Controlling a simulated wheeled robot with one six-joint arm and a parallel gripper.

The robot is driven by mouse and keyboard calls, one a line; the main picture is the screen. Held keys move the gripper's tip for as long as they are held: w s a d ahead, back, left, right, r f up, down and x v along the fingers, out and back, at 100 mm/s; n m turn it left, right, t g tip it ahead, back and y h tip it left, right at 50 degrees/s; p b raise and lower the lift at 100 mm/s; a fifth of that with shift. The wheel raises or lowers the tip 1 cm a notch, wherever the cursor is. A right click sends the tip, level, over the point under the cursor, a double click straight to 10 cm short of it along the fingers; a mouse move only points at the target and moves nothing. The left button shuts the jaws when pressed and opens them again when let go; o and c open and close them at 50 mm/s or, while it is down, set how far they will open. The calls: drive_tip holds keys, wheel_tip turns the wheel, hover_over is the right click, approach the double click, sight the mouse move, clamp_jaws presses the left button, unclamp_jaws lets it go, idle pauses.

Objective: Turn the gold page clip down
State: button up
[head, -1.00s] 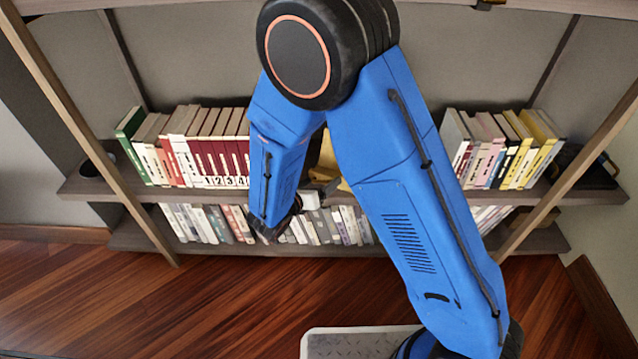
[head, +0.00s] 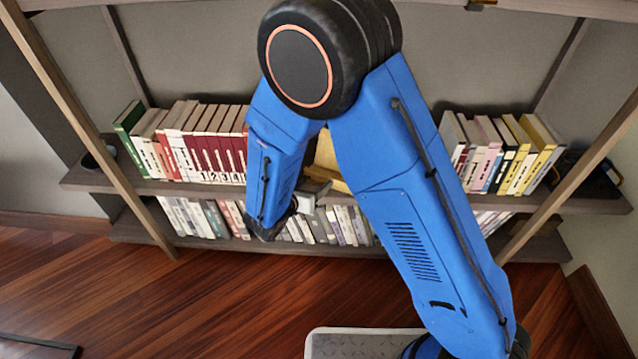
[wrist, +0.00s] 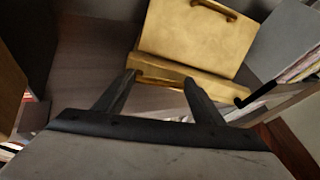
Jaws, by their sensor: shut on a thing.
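A gold book stand (wrist: 195,40) leans back on the shelf in the wrist view, with a gold ledge along its foot. A thin gold bar, the page clip (wrist: 160,80), lies low at the ledge's front. In the head view the stand (head: 327,160) is mostly hidden behind my blue arm, and the clip cannot be made out.
Books (head: 205,145) stand in a row left of the stand, and more books (head: 505,150) stand to the right. A lower shelf holds books (head: 345,225). A dark tray (head: 585,175) lies at the right end.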

drive_tip(key=shift+d+f+m+y, duration=0.15)
drive_tip(key=shift+f+m+y, duration=0.15)
drive_tip(key=shift+m+y, duration=0.3)
drive_tip(key=o, duration=1.5)
drive_tip(key=shift+c, duration=0.2)
drive_tip(key=shift+s, duration=0.15)
drive_tip(key=v, duration=1.7)
drive_tip(key=shift+f, duration=0.15)
drive_tip(key=shift+s, duration=0.1)
